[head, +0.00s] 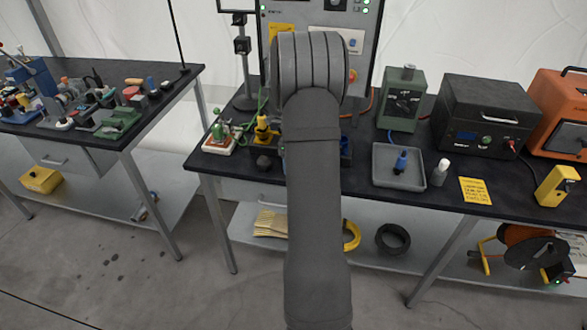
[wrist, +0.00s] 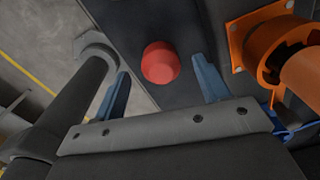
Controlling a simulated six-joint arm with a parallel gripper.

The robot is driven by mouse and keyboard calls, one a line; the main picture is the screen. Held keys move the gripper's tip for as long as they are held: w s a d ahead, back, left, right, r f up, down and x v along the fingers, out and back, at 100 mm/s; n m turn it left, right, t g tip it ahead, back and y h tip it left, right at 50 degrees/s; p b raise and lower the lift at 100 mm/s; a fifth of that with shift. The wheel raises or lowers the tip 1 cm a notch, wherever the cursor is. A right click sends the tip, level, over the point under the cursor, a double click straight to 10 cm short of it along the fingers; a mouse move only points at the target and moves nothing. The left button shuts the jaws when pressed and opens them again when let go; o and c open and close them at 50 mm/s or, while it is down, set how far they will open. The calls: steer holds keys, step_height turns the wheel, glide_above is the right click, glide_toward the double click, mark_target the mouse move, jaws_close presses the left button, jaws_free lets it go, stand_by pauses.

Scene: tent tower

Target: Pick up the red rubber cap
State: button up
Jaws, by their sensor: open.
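The red rubber cap (wrist: 160,62) shows in the wrist view as a round, flat-topped red piece on the dark bench top, near its edge. My gripper (wrist: 160,68) is open, with one blue-grey finger on each side of the cap in the picture. Gaps show between the cap and both fingers, and nothing is held. I cannot tell how far above the cap the fingertips are. In the head view my own arm covers the middle of the bench, and I make out neither the gripper nor this cap there.
An orange flanged fitting (wrist: 262,58) stands close to the right finger. The bench (head: 350,180) also holds a grey tray (head: 399,182) with a blue piece, a white bottle (head: 440,172), a yellow card (head: 475,190) and a black box (head: 486,112). A second bench (head: 150,110) stands left.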

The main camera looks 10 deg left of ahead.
step_height(320, 180, down, 2)
steer(key=shift+f, duration=0.25)
steer(key=c, duration=1.1)
steer(key=shift+o, duration=0.2)
steer(key=shift+r, duration=0.15)
